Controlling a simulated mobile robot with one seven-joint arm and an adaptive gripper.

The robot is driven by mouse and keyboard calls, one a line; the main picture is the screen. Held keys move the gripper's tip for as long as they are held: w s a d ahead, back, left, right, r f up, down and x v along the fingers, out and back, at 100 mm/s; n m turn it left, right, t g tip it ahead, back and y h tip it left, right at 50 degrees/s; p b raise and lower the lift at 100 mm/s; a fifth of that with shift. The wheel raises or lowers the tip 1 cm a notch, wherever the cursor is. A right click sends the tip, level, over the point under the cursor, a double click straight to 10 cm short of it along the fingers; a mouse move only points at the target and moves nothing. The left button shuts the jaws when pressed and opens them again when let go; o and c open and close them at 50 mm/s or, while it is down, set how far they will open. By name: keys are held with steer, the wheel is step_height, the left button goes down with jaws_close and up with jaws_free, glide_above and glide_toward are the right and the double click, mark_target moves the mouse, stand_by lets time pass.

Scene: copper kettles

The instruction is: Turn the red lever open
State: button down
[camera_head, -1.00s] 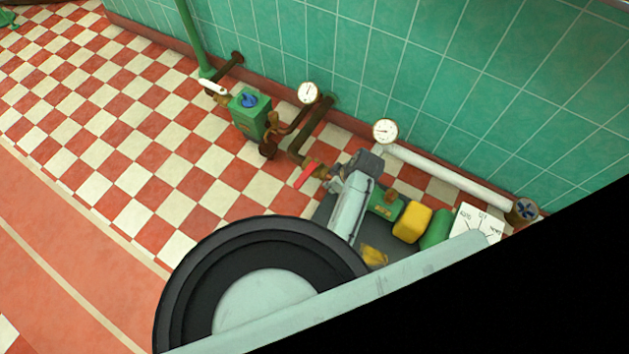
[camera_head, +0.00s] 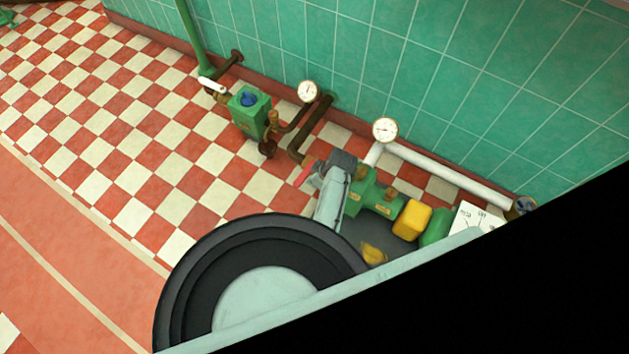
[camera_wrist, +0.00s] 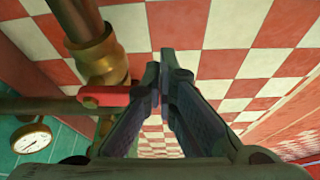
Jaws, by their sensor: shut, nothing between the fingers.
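The red lever (camera_head: 306,174) shows as a short red bar at the end of the brown pipe in the head view, partly hidden by my arm. In the wrist view the red lever (camera_wrist: 104,96) sticks out to the right from a brass valve (camera_wrist: 100,58) on a pipe. My gripper (camera_wrist: 160,78) is shut and empty, with its fingertips to the right of the lever. The left finger is close to the lever's right end; I cannot tell if they touch.
A green pump (camera_head: 376,197) and a yellow block (camera_head: 412,221) stand right of my arm. A pressure gauge (camera_head: 385,130) and a white pipe (camera_head: 450,174) are near the tiled wall. A green box (camera_head: 249,112) with a blue knob stands farther left. Checkered floor is open at left.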

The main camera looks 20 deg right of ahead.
steer(key=shift+w+a+m, duration=0.1)
steer(key=shift+a+m, duration=0.15)
steer(key=shift+m, duration=0.05)
steer(key=shift+w+a+m+p, duration=0.1)
steer(key=shift+a+m+p, duration=0.1)
steer(key=shift+m+p, duration=0.15)
steer(key=w+a+m+p, duration=0.1)
steer(key=a+m+h, duration=0.1)
steer(key=m, duration=0.1)
steer(key=shift+w+a+r+t+p, duration=0.15)
steer(key=shift+w+t+p, duration=0.25)
steer(key=w+m+h+b, duration=0.1)
steer(key=w+m+h, duration=0.1)
steer(key=w+m, duration=0.3)
steer(key=w+a+m+g+h+b, duration=0.1)
steer(key=w+m+h+b, duration=0.1)
steer(key=w+m, duration=0.3)
steer(key=shift+a+m+h, duration=0.3)
steer(key=shift+m, duration=0.55)
